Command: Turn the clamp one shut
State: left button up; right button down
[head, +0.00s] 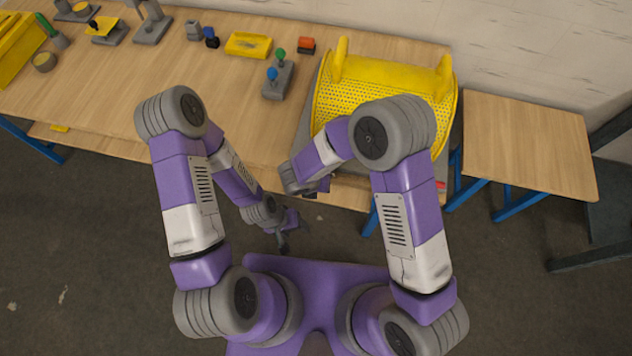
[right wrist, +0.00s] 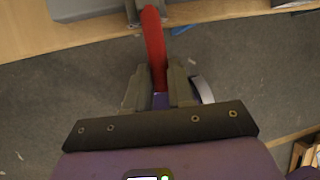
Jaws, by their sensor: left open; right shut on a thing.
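The clamp's red handle (right wrist: 154,45) runs down the right wrist view from a grey metal bracket (right wrist: 132,12) at the table edge. My right gripper (right wrist: 159,88) is shut on the handle's lower end, which sits between its two fingers. The clamp's body is mostly out of that view. In the head view my right forearm hides the held handle. My left gripper (head: 288,232) is open and empty, hanging over the floor in front of the table edge.
A yellow perforated guard (head: 385,75) stands on a grey base, with a small red part (head: 440,184) at its right front corner. A grey block with blue and green knobs (head: 278,80) stands left of it. The table's middle (head: 110,100) is clear.

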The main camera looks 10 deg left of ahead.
jog(key=shift+w, duration=0.1)
jog(key=c, duration=1)
grip_release()
jog(key=p+v, duration=0.1)
jog(key=v, duration=0.6)
jog(key=shift+r, duration=0.3)
